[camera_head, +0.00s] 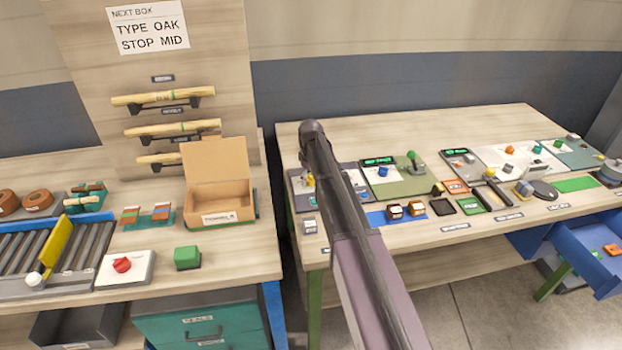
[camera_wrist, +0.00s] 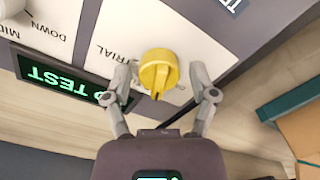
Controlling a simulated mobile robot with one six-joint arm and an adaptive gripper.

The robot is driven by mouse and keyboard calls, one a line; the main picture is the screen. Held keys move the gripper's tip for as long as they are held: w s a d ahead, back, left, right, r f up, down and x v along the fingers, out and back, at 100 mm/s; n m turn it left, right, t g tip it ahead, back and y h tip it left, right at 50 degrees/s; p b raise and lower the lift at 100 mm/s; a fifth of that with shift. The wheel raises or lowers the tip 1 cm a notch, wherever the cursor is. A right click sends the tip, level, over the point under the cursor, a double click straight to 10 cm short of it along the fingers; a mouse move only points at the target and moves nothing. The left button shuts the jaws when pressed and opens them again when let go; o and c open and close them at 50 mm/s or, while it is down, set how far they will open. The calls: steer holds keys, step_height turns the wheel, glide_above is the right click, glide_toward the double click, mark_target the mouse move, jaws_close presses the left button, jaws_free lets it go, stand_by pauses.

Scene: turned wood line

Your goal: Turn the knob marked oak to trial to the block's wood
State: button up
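A yellow knob (camera_wrist: 158,72) stands on a white plate (camera_wrist: 115,38) in the wrist view. Printing ending in "TRIAL" shows beside it, partly cut off. The knob's ridge points toward my gripper's body. My gripper (camera_wrist: 166,78) is open, with one finger on each side of the knob; whether they touch it I cannot tell. In the head view a small yellow knob (camera_head: 310,181) shows at the right bench's left end, beside my arm; my gripper is hidden there.
A green-lit display (camera_wrist: 62,82) reading upside down "TEST" lies beside the plate. A green-knobbed lever (camera_head: 412,160) and several other panels fill the right bench. A sheet (camera_head: 150,28) reads "NEXT BOX, TYPE OAK, STOP MID". An open cardboard box (camera_head: 222,200) stands on the left bench.

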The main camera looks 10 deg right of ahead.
steer(key=shift+w+m, duration=0.1)
steer(key=shift+m, duration=0.2)
stand_by(0.4)
